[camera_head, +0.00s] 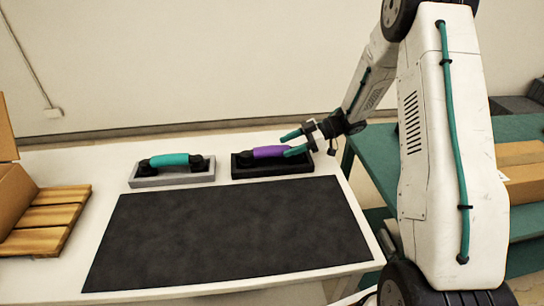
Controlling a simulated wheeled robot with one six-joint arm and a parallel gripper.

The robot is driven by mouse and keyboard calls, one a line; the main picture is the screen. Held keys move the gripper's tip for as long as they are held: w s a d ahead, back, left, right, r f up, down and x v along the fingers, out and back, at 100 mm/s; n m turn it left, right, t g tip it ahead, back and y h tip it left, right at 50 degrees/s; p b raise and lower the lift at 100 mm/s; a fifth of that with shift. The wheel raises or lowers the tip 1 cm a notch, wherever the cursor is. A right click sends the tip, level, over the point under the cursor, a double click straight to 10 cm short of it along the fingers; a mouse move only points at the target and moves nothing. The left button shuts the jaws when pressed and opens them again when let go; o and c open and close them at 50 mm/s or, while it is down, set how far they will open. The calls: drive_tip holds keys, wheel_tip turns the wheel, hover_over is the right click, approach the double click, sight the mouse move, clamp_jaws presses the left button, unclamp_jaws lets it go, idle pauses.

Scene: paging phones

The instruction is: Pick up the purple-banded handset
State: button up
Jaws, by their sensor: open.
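The purple-banded handset (268,152) rests on a black cradle (274,171) at the back right of the white table. A teal-banded handset (170,160) rests on a grey cradle (172,182) to its left. My gripper (291,144) is open at the right end of the purple-banded handset. One teal finger is behind it and the other overlaps the handset's right end in the picture. I cannot tell whether the fingers touch it. The handset's right end is partly hidden by my gripper.
A dark mat (230,232) covers the front middle of the white table (98,165) and is bare. A wooden pallet (45,222) with a cardboard box (12,195) stands at the left. A green table (515,128) with boxes is at the right, behind my arm.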

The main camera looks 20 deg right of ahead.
sight(283, 147)
drive_tip(key=x, duration=0.4)
drive_tip(key=shift+a, duration=0.1)
drive_tip(key=c, duration=1.2)
